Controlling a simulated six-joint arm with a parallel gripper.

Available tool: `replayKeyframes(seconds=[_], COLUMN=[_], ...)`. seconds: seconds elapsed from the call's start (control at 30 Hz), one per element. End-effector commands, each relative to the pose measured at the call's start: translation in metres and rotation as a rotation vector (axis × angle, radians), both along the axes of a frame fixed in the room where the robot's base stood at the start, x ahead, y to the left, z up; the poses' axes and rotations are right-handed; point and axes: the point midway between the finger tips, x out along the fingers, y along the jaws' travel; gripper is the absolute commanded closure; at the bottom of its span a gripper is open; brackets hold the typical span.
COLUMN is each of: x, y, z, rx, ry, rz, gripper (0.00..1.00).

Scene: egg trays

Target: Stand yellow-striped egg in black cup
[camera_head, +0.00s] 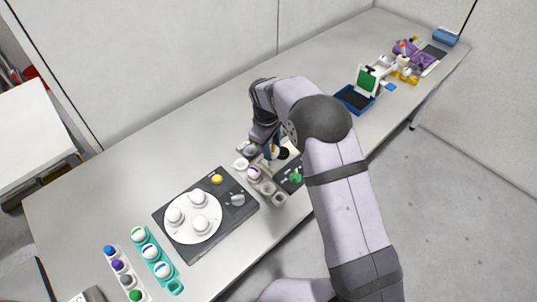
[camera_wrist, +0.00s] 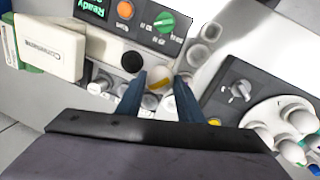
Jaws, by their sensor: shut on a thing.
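My gripper (camera_wrist: 158,88) is shut on the yellow-striped egg (camera_wrist: 158,77), which shows between its two blue fingers in the wrist view. In the head view my gripper (camera_head: 272,149) is over the table's middle, and the egg is mostly hidden by it. The black cup (camera_wrist: 132,62) shows as a dark round shape beside the egg, up and left of it in the wrist view. In the head view the black cup (camera_head: 284,153) is just right of my gripper. I cannot tell how high the egg is above the table.
A control panel (camera_wrist: 150,18) with a green knob, an orange button and a "Ready" display stands close by. A pale tray (camera_wrist: 199,54) of cups is beside it. A dark device (camera_head: 169,218) with eggs on a white disc and a teal egg tray (camera_head: 174,286) stand to the left.

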Motion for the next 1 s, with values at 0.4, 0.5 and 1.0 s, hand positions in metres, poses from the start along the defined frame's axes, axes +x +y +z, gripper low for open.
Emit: replayKeyframes(seconds=[0.4, 0.5, 1.0], x=[0.052, 0.061, 0.078], y=[-0.024, -0.028, -0.039], z=[-0.003, -0.003, -0.004], rx=[0.000, 0.000, 0.000], ry=[-0.001, -0.001, 0.000], rz=[0.560, 0.668, 0.891], gripper=[0.74, 0.74, 0.74])
